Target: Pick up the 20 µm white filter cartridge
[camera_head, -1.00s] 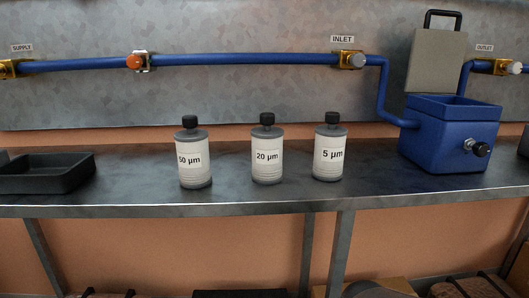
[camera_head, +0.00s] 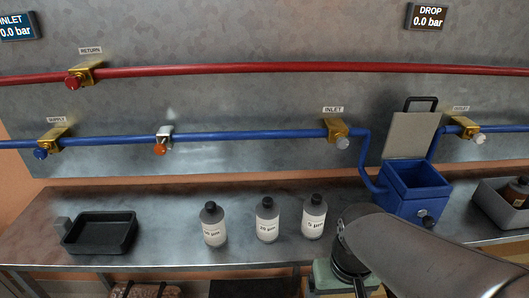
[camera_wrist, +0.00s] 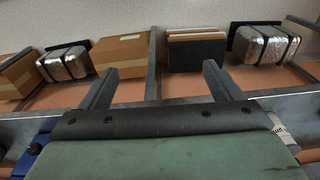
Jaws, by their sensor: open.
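The 20 µm filter cartridge (camera_head: 267,222) is a white-labelled bottle shape with a grey body and a black cap. It stands upright on the metal bench, between the 50 µm cartridge (camera_head: 213,226) on its left and the 5 µm cartridge (camera_head: 313,218) on its right. My arm enters the head view at the lower right, with its end low near the bench front; its fingers are hidden there. In the wrist view my gripper (camera_wrist: 159,69) is open and empty, its two fingers far apart. A labelled white cartridge (camera_wrist: 282,128) shows partly at that view's right edge.
A black tray (camera_head: 72,246) lies on the bench at left. The blue filter housing (camera_head: 412,203) stands at right, its grey lid (camera_head: 409,135) raised. A grey bin (camera_head: 490,212) holds a dark bottle further right. A cardboard box (camera_wrist: 122,56) and other goods sit below the bench.

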